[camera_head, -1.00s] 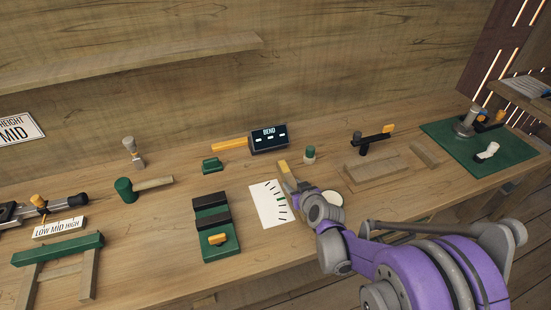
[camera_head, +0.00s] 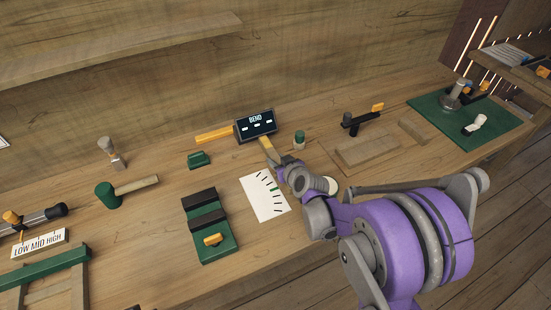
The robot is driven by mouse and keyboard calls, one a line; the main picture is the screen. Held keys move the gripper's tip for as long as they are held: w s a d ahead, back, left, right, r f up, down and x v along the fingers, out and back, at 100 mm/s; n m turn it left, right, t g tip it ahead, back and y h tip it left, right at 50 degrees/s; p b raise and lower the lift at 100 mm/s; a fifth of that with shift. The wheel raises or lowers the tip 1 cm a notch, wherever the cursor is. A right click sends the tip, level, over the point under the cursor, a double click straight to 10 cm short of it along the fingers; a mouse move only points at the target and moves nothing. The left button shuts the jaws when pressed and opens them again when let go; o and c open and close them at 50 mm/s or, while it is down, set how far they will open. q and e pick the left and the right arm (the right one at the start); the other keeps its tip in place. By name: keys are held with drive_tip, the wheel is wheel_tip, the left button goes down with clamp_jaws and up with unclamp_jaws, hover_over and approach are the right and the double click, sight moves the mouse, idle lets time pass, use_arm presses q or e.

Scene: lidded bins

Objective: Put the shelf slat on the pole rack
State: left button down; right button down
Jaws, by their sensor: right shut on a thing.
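My right gripper (camera_head: 275,160) reaches in from the lower right, over the bench just behind the white dial sheet. It is shut on a narrow yellow-tan piece (camera_head: 266,147) that points up and left toward the BEND display. Most of this piece is hidden by the gripper, so I cannot tell whether it is the shelf slat. I cannot tell whether it touches the bench. I cannot pick out the pole rack with certainty. My left gripper is not in view.
The BEND display (camera_head: 255,123) stands just behind my right gripper. The dial sheet (camera_head: 264,199), green block with dark bars (camera_head: 207,222), mallet (camera_head: 108,194) and LOW MID HIGH sign (camera_head: 40,243) lie left. A wooden block (camera_head: 367,151) and green mat (camera_head: 437,116) are right.

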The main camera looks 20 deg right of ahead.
drive_tip(key=c, duration=0.7)
unclamp_jaws()
drive_tip(key=shift+w+f, duration=0.25)
drive_tip(key=shift+o, duration=0.9)
drive_tip(key=shift+s+r, duration=0.1)
